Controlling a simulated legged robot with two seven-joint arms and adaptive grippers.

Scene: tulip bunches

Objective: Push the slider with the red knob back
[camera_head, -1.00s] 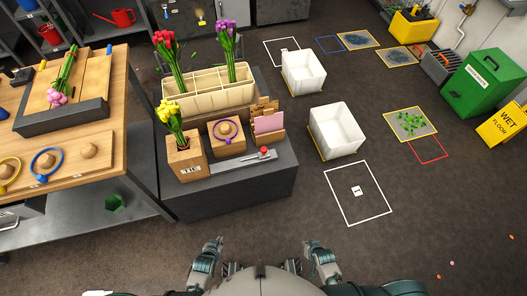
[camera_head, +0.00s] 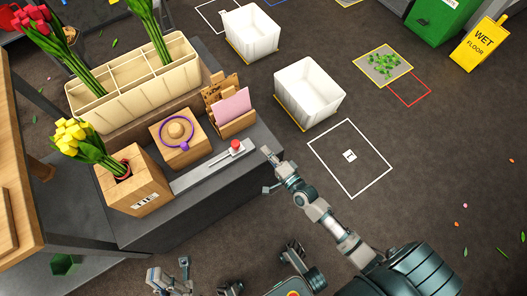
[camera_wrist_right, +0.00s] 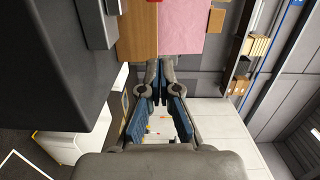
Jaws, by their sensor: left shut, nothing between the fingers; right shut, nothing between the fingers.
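The slider is a pale grey metal track (camera_head: 196,174) on the dark grey bench top, with a red knob (camera_head: 235,146) near its right end. My right gripper (camera_head: 265,154) is just right of the knob, off the bench's right edge, and apart from the knob in the picture. In the right wrist view its fingers (camera_wrist_right: 160,66) meet at the tips, with nothing between them. The knob cannot be made out there. My left gripper (camera_head: 168,274) is low in the head view, in front of the bench, shut and empty.

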